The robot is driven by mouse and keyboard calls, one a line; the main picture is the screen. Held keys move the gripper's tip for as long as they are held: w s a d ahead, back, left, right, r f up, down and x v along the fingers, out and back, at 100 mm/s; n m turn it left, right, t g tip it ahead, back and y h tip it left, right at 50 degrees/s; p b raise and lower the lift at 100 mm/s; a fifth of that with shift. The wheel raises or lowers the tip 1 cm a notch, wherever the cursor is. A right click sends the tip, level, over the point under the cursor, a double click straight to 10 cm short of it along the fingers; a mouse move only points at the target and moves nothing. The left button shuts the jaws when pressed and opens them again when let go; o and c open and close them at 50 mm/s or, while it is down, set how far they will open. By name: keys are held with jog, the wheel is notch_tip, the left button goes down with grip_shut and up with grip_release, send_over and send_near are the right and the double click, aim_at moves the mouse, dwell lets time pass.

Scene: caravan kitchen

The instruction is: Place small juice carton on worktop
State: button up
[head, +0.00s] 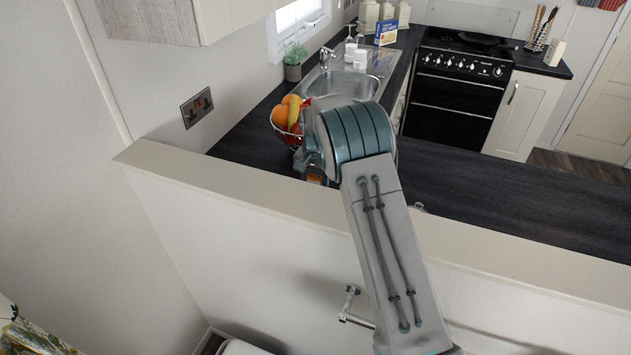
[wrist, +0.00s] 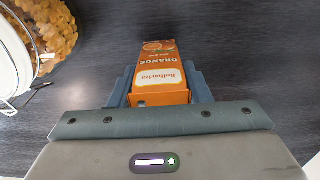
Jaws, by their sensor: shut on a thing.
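In the head view the worktop (head: 500,195) runs behind the pale half wall. My arm hides most of the gripper and carton there; only a small orange patch shows below the wrist.
The half-wall ledge (head: 490,252) runs in front of the worktop. A sink (head: 340,88) lies behind. The worktop at right is clear.

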jog(key=shift+f, duration=0.15)
jog(key=o, duration=1.1)
